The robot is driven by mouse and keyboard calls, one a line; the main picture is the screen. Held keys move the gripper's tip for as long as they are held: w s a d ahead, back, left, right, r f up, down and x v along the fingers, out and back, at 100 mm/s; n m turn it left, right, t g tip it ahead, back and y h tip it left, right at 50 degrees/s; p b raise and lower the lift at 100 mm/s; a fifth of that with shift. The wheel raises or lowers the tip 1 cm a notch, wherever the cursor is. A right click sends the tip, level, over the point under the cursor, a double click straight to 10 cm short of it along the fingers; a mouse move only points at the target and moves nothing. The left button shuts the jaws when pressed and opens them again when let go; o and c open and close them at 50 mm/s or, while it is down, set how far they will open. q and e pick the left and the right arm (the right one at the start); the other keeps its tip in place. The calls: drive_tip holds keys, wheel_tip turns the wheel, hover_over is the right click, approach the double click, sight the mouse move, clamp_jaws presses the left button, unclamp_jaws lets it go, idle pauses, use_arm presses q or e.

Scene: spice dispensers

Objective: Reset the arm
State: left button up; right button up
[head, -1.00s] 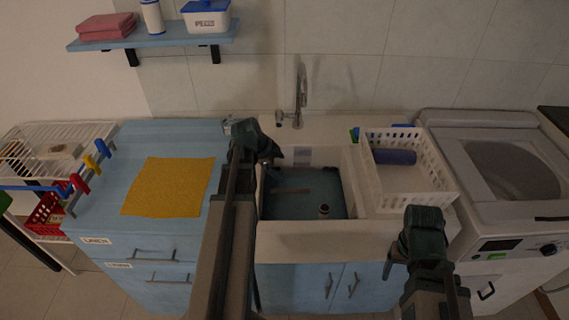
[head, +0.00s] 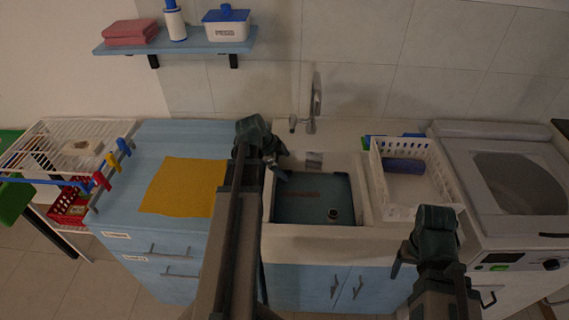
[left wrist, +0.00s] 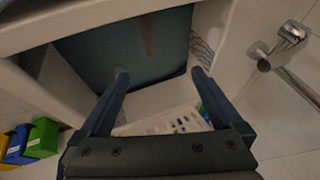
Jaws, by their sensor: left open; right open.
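My left gripper (head: 277,168) is open and empty above the left rim of the sink (head: 320,205) in the head view. In the left wrist view its two fingers (left wrist: 160,80) are spread apart with nothing between them, over the sink basin (left wrist: 130,45). My right gripper (head: 398,262) is at the front of the counter, below the white basket, with nothing seen in it. Its fingers are mostly hidden behind its own body.
A yellow cloth (head: 183,187) lies on the blue cabinet to the left. A white basket (head: 418,180) stands right of the sink, beside a washing machine (head: 500,170). A faucet (head: 314,100) rises behind the sink. A shelf (head: 180,44) hangs at upper left.

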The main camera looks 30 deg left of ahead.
use_arm(q)
drive_tip(key=b+x, duration=1)
drive_tip(key=x, duration=0.1)
drive_tip(key=shift+f, duration=0.25)
drive_tip(key=shift+b+x, duration=0.95)
drive_tip(key=shift+x, duration=0.1)
drive_tip(key=shift+w, duration=0.1)
drive_tip(key=shift+r, duration=0.15)
drive_tip(key=p+v, duration=1.3)
drive_tip(key=v, duration=0.1)
drive_tip(key=b+x, duration=1.3)
drive_tip(key=x, duration=0.1)
drive_tip(key=shift+f+b, duration=0.3)
drive_tip(key=shift+f, duration=0.1)
wheel_tip(320, 180, up, 15)
drive_tip(key=p, duration=1.5)
drive_tip(key=shift+r, duration=0.2)
drive_tip(key=shift+f, duration=0.1)
